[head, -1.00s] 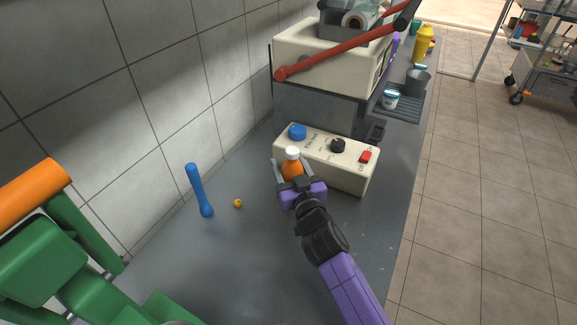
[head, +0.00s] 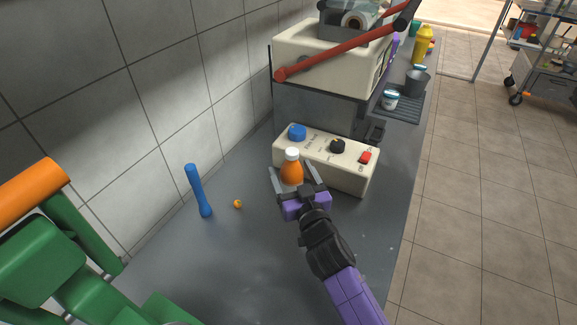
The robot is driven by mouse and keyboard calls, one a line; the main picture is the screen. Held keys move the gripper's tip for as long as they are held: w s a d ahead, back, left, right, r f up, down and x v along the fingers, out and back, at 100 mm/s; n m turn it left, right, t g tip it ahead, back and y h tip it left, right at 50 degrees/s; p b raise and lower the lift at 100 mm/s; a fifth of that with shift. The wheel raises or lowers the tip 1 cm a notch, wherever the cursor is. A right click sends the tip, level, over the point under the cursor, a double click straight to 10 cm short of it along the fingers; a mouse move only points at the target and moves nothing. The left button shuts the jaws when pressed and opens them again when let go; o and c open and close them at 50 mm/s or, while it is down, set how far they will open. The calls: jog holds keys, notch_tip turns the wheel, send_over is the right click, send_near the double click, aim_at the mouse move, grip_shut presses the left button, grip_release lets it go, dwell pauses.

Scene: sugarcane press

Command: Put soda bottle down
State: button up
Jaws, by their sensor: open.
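The soda bottle (head: 291,170) is orange with a white cap. It stands upright on the grey counter in front of the cream control box, and its lower part is partly hidden by my gripper. My gripper (head: 292,178) is open, with its two fingers spread on either side of the bottle and its palm a little nearer than the bottle. I cannot tell whether a finger still touches it.
The cream control box (head: 345,172) with a blue knob, a black knob and a red switch stands just behind the bottle. A blue pestle-like tool (head: 198,190) and a small orange ball (head: 238,204) are at left. The press (head: 325,65) stands behind.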

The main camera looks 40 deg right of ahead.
aim_at(296, 182)
jog(key=b+v, duration=0.1)
jog(key=v, duration=0.6)
jog(key=shift+s+a+f, duration=0.1)
jog(key=shift+s, duration=0.2)
jog(key=shift+s+a, duration=0.3)
jog(key=shift+s, duration=0.35)
